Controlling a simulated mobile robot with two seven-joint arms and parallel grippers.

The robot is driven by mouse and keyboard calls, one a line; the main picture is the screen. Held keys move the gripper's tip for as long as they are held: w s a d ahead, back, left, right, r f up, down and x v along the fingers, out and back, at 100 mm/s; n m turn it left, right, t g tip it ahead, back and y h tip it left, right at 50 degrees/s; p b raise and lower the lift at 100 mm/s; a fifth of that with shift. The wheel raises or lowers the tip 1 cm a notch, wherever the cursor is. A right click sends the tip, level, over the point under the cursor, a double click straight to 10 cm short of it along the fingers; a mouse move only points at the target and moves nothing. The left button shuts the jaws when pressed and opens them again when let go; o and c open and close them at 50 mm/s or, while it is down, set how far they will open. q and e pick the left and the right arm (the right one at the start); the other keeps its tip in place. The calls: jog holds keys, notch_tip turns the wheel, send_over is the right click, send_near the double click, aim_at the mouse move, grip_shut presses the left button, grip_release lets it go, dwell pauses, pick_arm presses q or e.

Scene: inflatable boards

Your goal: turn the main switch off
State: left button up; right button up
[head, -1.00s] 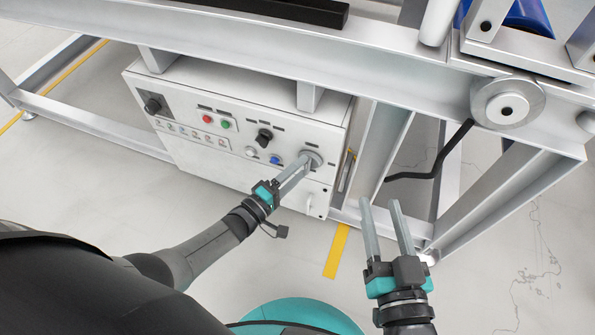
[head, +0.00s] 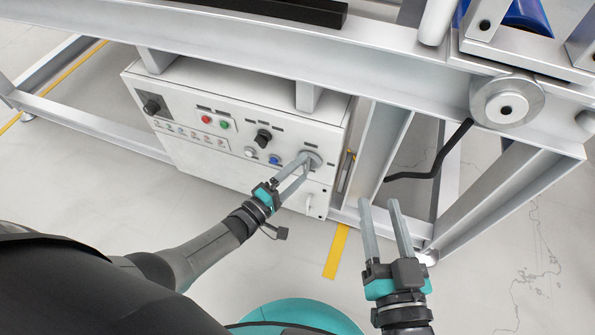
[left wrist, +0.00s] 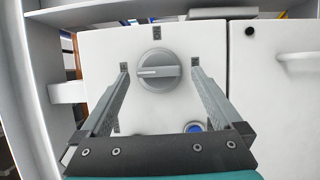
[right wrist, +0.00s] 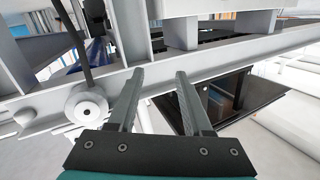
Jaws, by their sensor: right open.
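The main switch appears to be the grey round knob (head: 313,159) at the right end of the white control box's front. In the left wrist view the knob (left wrist: 158,72) shows a raised bar with a white mark pointing to the left of that picture. My left gripper (head: 306,163) is at the knob. Its two fingers are spread on either side of the knob with a visible gap, so it is open and not gripping. My right gripper (head: 378,202) is open and empty, in the air to the right of the box.
The control box (head: 190,160) also carries a red button (head: 206,119), a green button (head: 225,124), a blue button (head: 274,160) and black knobs (head: 264,137). A metal frame beam (head: 400,75) runs above it. A frame post (head: 385,150) stands right of the box. The floor in front is clear.

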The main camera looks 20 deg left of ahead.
pick_arm(q)
jog(key=shift+a, duration=0.15)
jog(key=p+v, duration=0.3)
jog(key=v, duration=1.2)
pick_arm(e)
jog(key=shift+w+d+f+n+g+h, duration=0.15)
jog(key=shift+d+f+g+h, duration=0.35)
jog(key=shift+d+g, duration=0.35)
jog(key=shift+w+d+f+n+g+h, duration=0.1)
jog(key=shift+d+f+g+h, duration=0.35)
jog(key=shift+g, duration=0.55)
jog(key=shift+w+d+f+n+g+h, duration=0.15)
jog(key=shift+d+f+g+h, duration=0.2)
jog(key=shift+d+f+g, duration=0.5)
jog(key=shift+a+r, duration=0.15)
jog(key=shift+r, duration=0.1)
